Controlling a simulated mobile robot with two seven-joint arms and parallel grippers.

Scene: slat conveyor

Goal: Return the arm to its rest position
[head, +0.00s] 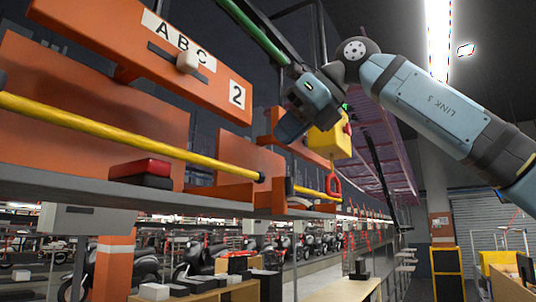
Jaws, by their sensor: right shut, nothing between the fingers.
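My right arm comes in from the right side of the head view, its link marked "LINK 5". It bends at a dark elbow-like joint near the top middle. My right gripper (288,130) hangs at its end, pointing down and left. It is shut and holds nothing. It is seen in front of the orange line structure; I cannot tell how far apart they are. My left gripper is not in view.
A yellow box (329,141) with a red hook (334,186) shows just right of the gripper. An orange beam (120,45) with a slider and "ABC" label is at upper left. A yellow bar (120,135) runs below it. A red-and-black block (140,171) sits on the grey ledge.

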